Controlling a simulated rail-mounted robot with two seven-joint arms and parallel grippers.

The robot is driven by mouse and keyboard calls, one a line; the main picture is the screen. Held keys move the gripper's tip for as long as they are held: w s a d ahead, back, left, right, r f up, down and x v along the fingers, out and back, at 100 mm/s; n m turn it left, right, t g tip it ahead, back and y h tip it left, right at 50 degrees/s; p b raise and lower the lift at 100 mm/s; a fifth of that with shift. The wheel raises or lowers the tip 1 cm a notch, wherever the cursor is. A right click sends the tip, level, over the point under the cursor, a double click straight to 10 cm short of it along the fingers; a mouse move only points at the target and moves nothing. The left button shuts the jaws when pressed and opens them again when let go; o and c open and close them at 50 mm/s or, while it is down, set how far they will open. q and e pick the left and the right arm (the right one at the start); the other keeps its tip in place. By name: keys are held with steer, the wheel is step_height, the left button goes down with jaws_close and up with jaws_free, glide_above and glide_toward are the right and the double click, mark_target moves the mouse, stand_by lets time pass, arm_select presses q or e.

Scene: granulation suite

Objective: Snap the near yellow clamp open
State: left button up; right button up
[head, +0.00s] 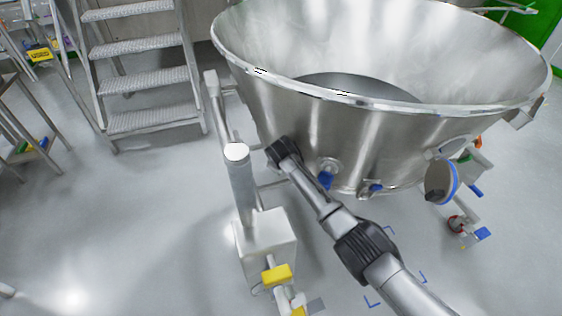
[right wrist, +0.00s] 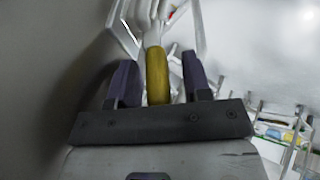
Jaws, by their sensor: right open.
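In the right wrist view a yellow lever-like piece (right wrist: 157,76), taken as the clamp, stands upright between the two dark fingers of my right gripper (right wrist: 158,82). The fingers are open, with a gap on each side of it. Pale metal bars (right wrist: 172,22) rise around its upper end. Two yellow pieces, one upper (head: 277,274) and one lower (head: 298,311), show at bottom centre; I cannot tell whether either is this clamp. My left gripper is not in view.
A large steel bowl (head: 400,150) fills the upper right, with blue-handled fittings low on it. A white-capped post (head: 240,180) rises from a pale box (head: 266,246) beside my arm. Metal steps (head: 145,80) stand at upper left.

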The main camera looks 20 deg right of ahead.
jaws_close()
stand_by(0.3)
